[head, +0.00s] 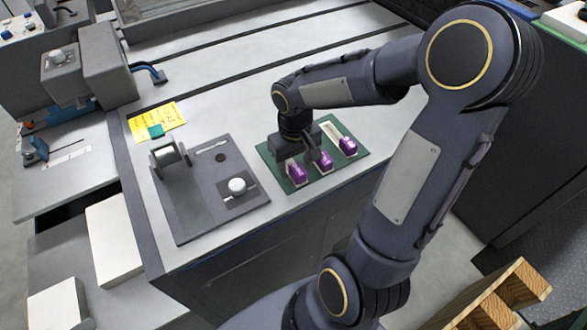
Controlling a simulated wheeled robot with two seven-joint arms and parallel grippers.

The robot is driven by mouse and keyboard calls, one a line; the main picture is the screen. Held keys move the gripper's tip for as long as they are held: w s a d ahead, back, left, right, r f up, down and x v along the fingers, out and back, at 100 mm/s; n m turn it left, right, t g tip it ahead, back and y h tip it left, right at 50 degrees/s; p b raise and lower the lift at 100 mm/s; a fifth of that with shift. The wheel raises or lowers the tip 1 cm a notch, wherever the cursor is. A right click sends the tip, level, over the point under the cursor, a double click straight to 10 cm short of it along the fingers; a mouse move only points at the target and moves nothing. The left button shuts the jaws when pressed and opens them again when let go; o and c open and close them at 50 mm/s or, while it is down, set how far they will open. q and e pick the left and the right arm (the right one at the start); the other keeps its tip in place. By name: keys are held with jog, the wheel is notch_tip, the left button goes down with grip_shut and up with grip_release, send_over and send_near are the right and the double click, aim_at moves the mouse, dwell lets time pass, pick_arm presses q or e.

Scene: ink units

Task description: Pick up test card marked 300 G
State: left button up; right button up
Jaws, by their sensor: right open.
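Three test cards with purple blocks at their near ends lie side by side on a dark green mat: a left card (298,173), a middle card (324,162) and a right card (347,146). The right card shows a pale strip behind its purple end. Any markings are too small to read, so I cannot tell which is 300 G. My right gripper (301,164) is open, pointing down over the left and middle cards and hiding their far parts. I cannot tell whether it touches a card. My left gripper is out of view.
The green mat (294,187) lies near the bench's front edge. Left of it is a grey plate (190,222) with a roller-like fixture (168,155) and a white knob (237,186). A yellow note (158,117) lies behind. The bench (222,100) behind is mostly clear.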

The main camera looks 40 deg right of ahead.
jog(key=shift+f, duration=0.15)
jog(key=c, duration=1.1)
